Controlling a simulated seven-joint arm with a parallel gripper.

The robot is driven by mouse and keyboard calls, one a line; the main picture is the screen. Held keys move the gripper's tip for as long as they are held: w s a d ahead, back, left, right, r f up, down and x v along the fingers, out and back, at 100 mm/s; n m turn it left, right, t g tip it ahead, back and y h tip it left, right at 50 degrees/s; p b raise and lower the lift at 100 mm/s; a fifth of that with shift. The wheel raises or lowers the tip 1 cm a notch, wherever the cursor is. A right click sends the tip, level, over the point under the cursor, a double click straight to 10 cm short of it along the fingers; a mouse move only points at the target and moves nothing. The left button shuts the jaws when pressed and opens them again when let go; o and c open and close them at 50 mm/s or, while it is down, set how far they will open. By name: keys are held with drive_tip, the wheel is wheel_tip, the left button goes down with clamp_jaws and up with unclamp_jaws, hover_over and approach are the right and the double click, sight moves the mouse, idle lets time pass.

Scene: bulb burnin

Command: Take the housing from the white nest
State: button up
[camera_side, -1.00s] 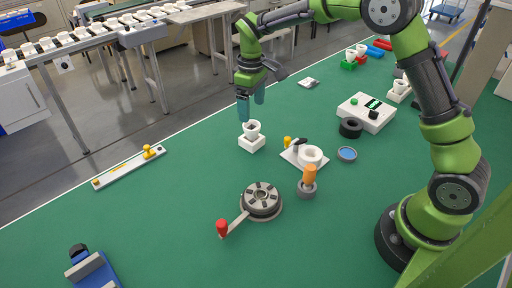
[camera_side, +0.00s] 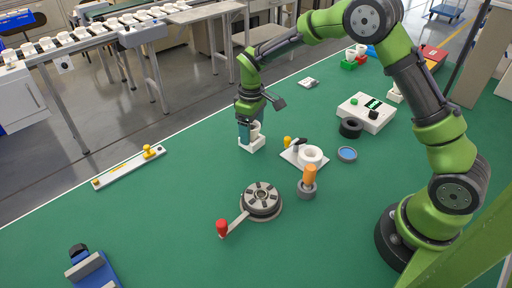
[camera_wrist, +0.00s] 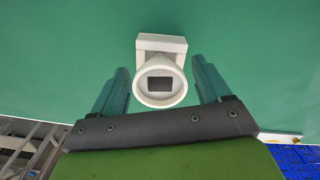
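The white housing (camera_wrist: 160,82) is a round cup with a dark square opening, sitting in the white nest (camera_wrist: 161,42). In the side view the nest (camera_side: 250,146) stands on the green table and the housing (camera_side: 256,129) shows partly behind my gripper. My gripper (camera_side: 247,135) points down at the housing. In the wrist view my gripper (camera_wrist: 162,85) is open, with one teal finger on each side of the housing and a gap of green on both sides. The exact finger height against the housing is hard to tell.
A white plate with a white ring (camera_side: 311,155) lies right of the nest, near an orange-handled tool (camera_side: 309,178). A round dark fixture (camera_side: 261,199) with a red-knobbed lever is in front. A white bar (camera_side: 128,169) lies left.

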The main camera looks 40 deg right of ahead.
drive_tip(key=c, duration=0.9)
wheel_tip(320, 180, up, 15)
drive_tip(key=shift+f, duration=0.2)
drive_tip(key=shift+a, duration=0.1)
idle(0.4)
